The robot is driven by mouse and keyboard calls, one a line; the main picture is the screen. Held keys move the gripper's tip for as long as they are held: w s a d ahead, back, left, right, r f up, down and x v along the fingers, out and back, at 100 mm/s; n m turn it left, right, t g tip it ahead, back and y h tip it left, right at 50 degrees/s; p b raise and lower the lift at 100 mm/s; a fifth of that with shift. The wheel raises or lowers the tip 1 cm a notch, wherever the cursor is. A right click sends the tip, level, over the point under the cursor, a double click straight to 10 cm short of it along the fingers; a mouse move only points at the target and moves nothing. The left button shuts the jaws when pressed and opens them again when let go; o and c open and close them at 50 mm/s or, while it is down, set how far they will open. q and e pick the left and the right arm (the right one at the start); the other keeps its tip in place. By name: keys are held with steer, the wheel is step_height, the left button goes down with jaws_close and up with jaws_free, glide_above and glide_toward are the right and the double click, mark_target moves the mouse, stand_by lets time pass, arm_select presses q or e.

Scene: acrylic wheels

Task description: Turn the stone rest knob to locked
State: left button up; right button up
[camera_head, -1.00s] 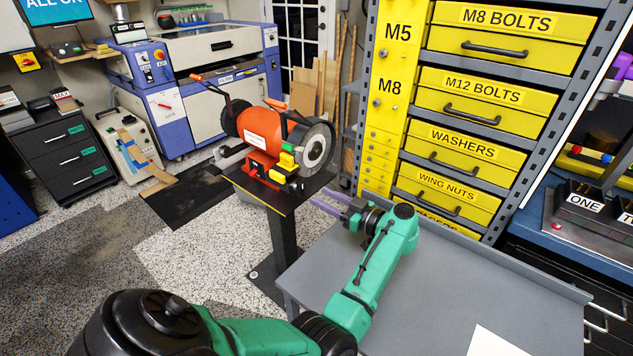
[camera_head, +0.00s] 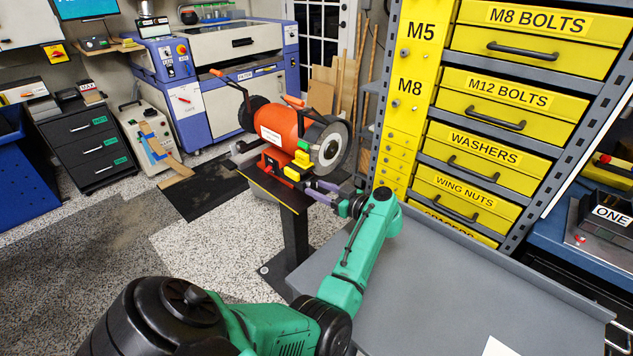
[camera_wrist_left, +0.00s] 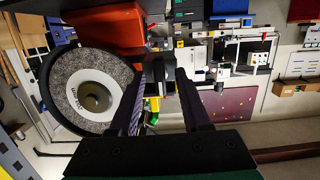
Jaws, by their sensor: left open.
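The orange-red bench grinder (camera_head: 287,133) stands on a dark pedestal top, with a grey wheel (camera_head: 329,143) on its right side. Yellow parts (camera_head: 300,160) sit at its front near that wheel; I cannot tell which one is the stone rest knob. My left gripper (camera_head: 312,190) is open, its purple-grey fingers pointing at the grinder's front right, close to the yellow parts. In the left wrist view the open gripper (camera_wrist_left: 162,88) has the grinding wheel (camera_wrist_left: 90,90) to its left. A yellow piece (camera_wrist_left: 153,103) shows between the fingers. My right gripper is not seen.
A grey table (camera_head: 440,290) lies under my left arm. A yellow drawer cabinet (camera_head: 500,100) rises behind it at the right. A blue and white machine (camera_head: 225,85) stands behind the grinder. Speckled floor (camera_head: 190,245) is open at the left front.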

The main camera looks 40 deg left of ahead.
arm_select(q)
jaws_close()
steer(key=shift+r+p, duration=0.2)
steer(key=shift+p, duration=0.3)
steer(key=shift+m+g+p, duration=0.3)
steer(key=shift+m+p, duration=0.7)
steer(key=shift+m, duration=0.1)
steer(key=shift+w+m+p, duration=0.1)
steer(key=shift+m+p, duration=0.3)
steer(key=shift+m, duration=0.3)
steer(key=shift+f+g, duration=0.2)
steer(key=shift+g, duration=0.1)
